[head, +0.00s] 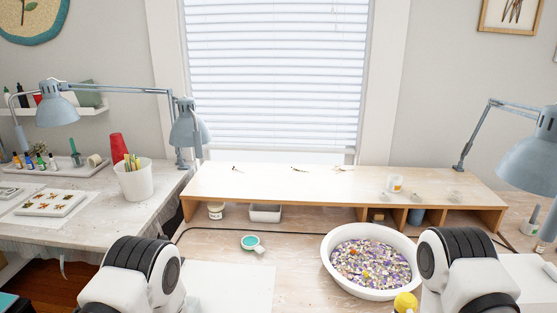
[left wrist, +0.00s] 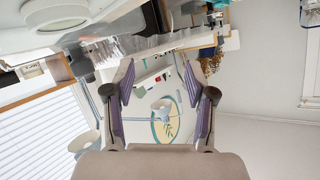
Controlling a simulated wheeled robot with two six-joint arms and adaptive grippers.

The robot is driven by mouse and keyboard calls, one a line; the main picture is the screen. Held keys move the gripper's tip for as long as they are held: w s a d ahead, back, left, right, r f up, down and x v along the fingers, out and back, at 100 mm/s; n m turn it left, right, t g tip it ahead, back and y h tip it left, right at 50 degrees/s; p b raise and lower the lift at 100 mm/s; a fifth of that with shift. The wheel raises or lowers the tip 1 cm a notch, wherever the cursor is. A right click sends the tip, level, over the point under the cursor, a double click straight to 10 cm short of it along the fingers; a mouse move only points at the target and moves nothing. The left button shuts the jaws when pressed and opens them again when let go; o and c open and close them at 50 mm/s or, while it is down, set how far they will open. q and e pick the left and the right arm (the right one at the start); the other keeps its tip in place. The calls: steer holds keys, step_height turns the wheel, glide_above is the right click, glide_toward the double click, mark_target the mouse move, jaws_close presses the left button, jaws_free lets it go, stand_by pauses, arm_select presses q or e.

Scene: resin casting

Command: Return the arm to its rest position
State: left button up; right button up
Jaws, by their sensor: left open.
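My left gripper (left wrist: 158,82) shows in the left wrist view with its two purple-grey fingers spread apart and nothing between them. That view is upside down, with wall decor and a shelf seen far beyond the fingers. In the head view, a white and black link of my left arm stands at the lower left, and one of my right arm at the lower right. Neither gripper shows in the head view. My right gripper is out of sight in both views.
A white bowl (head: 329,264) of purple and white bits stands beside my right arm link. A wooden riser (head: 270,182) spans the back of the table. A teal scoop (head: 251,243) lies centre-left. Blue lamps (head: 190,128) stand on both sides. A white bucket (head: 135,183) holds sticks.

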arm_select(q)
steer(key=s+d+f+m+g+h, duration=0.35)
steer(key=s+f+h, duration=0.3)
steer(key=s, duration=0.55)
steer(key=s+d+m+g+h, duration=0.2)
steer(key=s+d, duration=0.2)
steer(key=s, duration=0.5)
steer(key=s+d+m+g+h, duration=0.1)
steer(key=s+d+g+h, duration=0.15)
steer(key=s, duration=0.65)
step_height(320, 180, down, 9)
steer(key=b, duration=1)
steer(key=shift+d+f, duration=0.2)
steer(key=shift+d, duration=0.2)
steer(key=shift+s, duration=0.1)
